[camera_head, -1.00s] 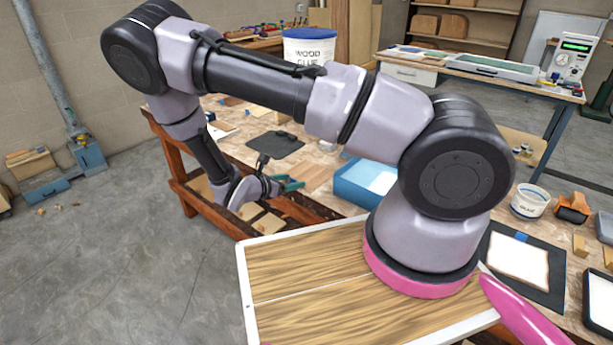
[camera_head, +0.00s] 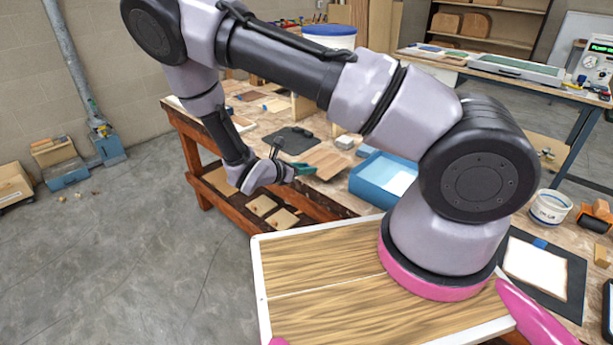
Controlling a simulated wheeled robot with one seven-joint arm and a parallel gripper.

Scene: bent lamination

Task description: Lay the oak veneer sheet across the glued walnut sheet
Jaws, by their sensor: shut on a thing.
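My gripper (camera_head: 303,172) is at the near edge of the bench, small in the view, with its green fingertips pointing right. It is shut at the edge of a light brown grained wood sheet (camera_head: 325,163), which looks like the oak veneer sheet. My wrist hides part of the contact, so I cannot tell whether the sheet is lifted or lying flat. A dark mat (camera_head: 292,140) with a black object on it lies just behind the gripper. I cannot pick out the glued walnut sheet with certainty.
A blue tray (camera_head: 372,188) stands right of the sheet. A white bucket (camera_head: 328,38) stands behind my arm.

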